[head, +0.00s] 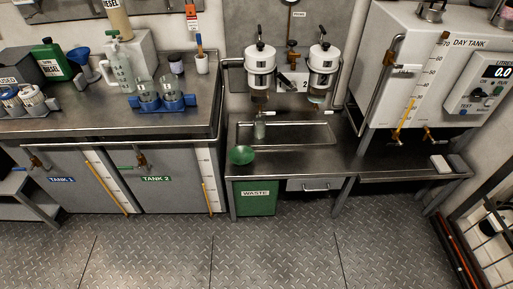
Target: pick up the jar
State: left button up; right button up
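Two clear glass jars, the left one (148,97) and the right one (172,92), stand upright in a blue holder (190,101) on the left steel counter. A small greenish clear container, maybe also a jar (260,130), stands upright in the steel sink tray (300,142) under the left white filter unit (261,62). A small dark-lidded jar or tub (177,64) stands farther back on the left counter. Which one is the task's jar I cannot tell. Neither of my grippers is in view.
A green bowl or funnel (242,155) sits at the sink bench's left front. A spray bottle (117,66), green diesel can (50,62) and blue funnel (84,62) crowd the left counter. A day tank (420,50) stands right. The chequered floor (270,250) in front is clear.

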aim_at(260, 127)
jog(key=i+l+u, duration=0.2)
jog(key=i, duration=0.2)
jog(key=i+l+u, duration=0.15)
jog(key=i, duration=0.25)
jog(key=i+l+u, duration=0.2)
jog(key=i, duration=0.2)
